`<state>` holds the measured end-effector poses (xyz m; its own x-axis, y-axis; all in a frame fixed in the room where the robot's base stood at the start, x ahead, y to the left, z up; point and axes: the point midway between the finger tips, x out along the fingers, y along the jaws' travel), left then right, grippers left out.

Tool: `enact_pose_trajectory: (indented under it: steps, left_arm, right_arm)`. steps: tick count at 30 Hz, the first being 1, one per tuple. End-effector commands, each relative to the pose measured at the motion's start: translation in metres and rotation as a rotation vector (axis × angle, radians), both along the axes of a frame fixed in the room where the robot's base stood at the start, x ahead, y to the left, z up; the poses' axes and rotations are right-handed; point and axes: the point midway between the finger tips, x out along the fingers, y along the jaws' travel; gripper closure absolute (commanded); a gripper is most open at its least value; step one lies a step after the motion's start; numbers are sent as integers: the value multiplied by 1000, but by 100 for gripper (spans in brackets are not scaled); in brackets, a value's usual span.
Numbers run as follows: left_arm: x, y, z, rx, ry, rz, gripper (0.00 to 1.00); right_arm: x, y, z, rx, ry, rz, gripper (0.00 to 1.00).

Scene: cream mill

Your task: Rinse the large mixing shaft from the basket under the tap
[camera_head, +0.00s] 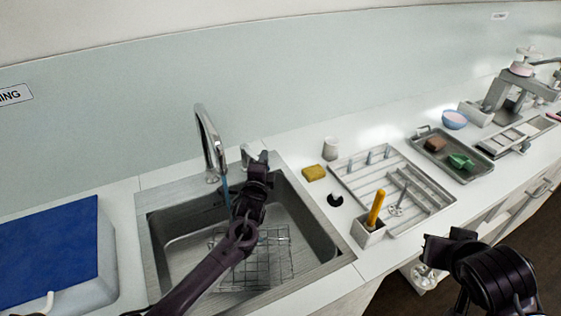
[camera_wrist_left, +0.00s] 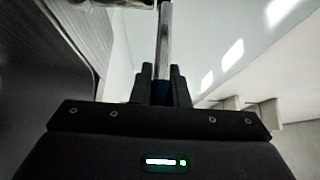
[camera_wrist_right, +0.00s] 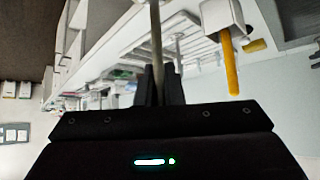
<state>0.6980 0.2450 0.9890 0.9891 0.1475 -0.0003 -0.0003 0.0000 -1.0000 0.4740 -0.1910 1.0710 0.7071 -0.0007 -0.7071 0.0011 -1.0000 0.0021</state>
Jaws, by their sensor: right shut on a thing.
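The tap (camera_head: 208,140) arches over the left part of the metal sink (camera_head: 165,225). A thin blue streak, apparently water, hangs below its spout. My left gripper (camera_head: 257,163) is at the tap's lever (camera_head: 245,151). In the left wrist view a chrome bar (camera_wrist_left: 165,40) runs down between its fingers, with blue behind; grip on it is unclear. My right gripper (camera_head: 437,245) is shut on a thin metal rod (camera_wrist_right: 155,35), apparently the large mixing shaft, right of the sink in front of the counter. Its pale lower end (camera_head: 425,276) shows below the gripper. The wire basket (camera_head: 255,258) lies in the sink, partly behind my left arm.
A grey tray (camera_head: 437,190) right of the sink holds pegs and a smaller shaft (camera_head: 398,202). A holder (camera_head: 368,232) with a yellow-handled tool, a yellow sponge (camera_head: 314,172) and a white cup (camera_head: 330,148) stand nearby. A blue-covered bin (camera_head: 45,250) is left.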

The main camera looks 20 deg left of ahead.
Motion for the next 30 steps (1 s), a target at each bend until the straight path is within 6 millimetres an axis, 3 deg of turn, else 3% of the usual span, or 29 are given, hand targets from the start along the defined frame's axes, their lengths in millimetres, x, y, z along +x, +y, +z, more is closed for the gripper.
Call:
enact_pose_trajectory:
  steps: [1,4,16,30]
  left_arm:
    - [0,1,0,0,1,1,78]
    - [0,1,0,0,1,1,65]
    - [-8,-1,-2,0,1,0,65]
    - [-95,-14,-3,-1,2,-1,65]
  right_arm:
    - [0,0,0,0,0,0,100]
    - [0,0,0,0,0,0,100]
    - [0,0,-1,0,0,0,100]
    - [0,0,-14,0,0,0,100]
